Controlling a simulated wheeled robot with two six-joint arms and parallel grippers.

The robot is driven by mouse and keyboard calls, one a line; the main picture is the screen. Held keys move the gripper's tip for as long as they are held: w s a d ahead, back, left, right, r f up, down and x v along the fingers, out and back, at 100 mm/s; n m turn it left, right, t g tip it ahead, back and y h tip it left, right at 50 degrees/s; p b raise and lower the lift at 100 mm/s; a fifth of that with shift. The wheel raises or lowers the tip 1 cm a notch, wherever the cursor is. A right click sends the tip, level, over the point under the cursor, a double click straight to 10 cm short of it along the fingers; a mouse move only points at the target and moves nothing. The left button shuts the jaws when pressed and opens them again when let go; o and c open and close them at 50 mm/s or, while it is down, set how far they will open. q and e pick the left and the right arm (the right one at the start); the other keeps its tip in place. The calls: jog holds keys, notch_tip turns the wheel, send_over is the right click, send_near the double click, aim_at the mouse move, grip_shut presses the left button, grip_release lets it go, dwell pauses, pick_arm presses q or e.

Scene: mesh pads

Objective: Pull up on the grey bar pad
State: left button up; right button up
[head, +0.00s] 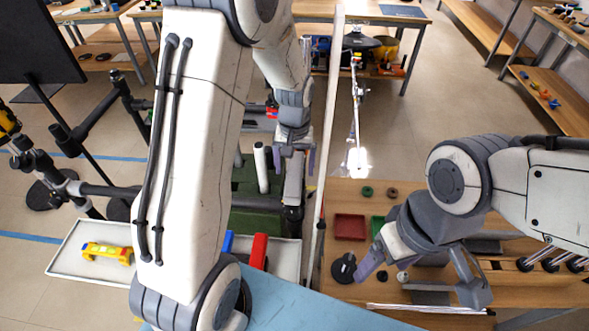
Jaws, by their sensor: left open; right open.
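I cannot clearly pick out the grey bar pad. A pale grey upright piece (293,188) stands just below my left gripper (296,160), and I cannot tell if it is the pad. My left gripper points down with its fingers apart, and any contact with that piece is unclear. My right gripper (415,280) is open over the wooden table at the right, its fingers wide apart. A grey flat piece (430,297) lies below it on the table. My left arm hides much of the middle left.
The wooden table (345,195) holds a red tray (350,227), a black round item (344,268) and small rings. A tall pale post (330,120) stands between my grippers. A white tray (75,262) with a yellow toy car (106,252) is at left. Black stands crowd the far left.

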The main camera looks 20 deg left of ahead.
pick_arm(q)
jog(key=shift+f, duration=1.5)
jog(key=shift+c, duration=0.3)
grip_shut()
